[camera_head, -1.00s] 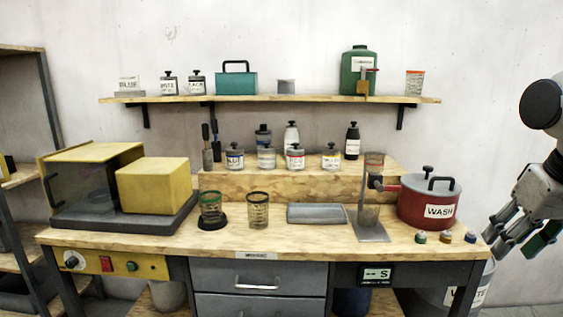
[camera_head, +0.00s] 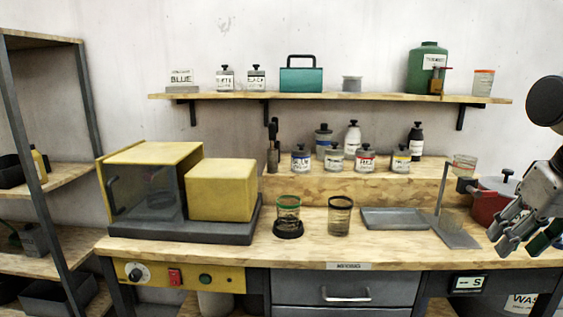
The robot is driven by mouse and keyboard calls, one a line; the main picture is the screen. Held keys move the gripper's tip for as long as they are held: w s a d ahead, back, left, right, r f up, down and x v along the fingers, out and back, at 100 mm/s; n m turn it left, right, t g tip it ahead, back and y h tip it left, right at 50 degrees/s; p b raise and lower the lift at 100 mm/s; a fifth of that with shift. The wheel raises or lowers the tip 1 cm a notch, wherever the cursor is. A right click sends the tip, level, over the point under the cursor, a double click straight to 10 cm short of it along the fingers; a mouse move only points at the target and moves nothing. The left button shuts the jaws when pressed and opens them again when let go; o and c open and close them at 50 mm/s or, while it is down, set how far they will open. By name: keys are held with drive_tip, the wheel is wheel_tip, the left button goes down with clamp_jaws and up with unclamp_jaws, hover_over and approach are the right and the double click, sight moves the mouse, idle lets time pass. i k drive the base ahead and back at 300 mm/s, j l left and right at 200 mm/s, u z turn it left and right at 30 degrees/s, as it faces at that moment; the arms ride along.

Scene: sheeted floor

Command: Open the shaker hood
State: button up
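The shaker stands at the left end of the workbench on a dark grey base. Its hood (camera_head: 150,155) has a yellow top and a dark see-through front, and sits down on the base. A dark handle (camera_head: 113,195) is on the hood's left front side. A blurred shape shows inside. A yellow housing block (camera_head: 222,190) adjoins the hood on the right. My gripper (camera_head: 522,240) is at the far right, in front of the red pot, well away from the hood. Its fingers look spread and empty.
A green-rimmed glass (camera_head: 288,210), a dark-rimmed glass (camera_head: 340,215) and a grey tray (camera_head: 400,219) stand on the bench right of the shaker. A red pot (camera_head: 490,203) is partly behind my gripper. A shelving rack (camera_head: 60,180) stands at the left.

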sight(185, 156)
drive_tip(key=l+u, duration=0.15)
drive_tip(key=l, duration=0.6)
drive_tip(key=l+u, duration=0.2)
drive_tip(key=l, duration=0.5)
drive_tip(key=k+l+u, duration=0.15)
drive_tip(key=l, duration=0.6)
drive_tip(key=u, duration=1.45)
drive_tip(key=i+j, duration=0.3)
drive_tip(key=i, duration=0.25)
drive_tip(key=i+j+z, duration=0.15)
drive_tip(key=i+j, duration=0.2)
drive_tip(key=i, duration=0.2)
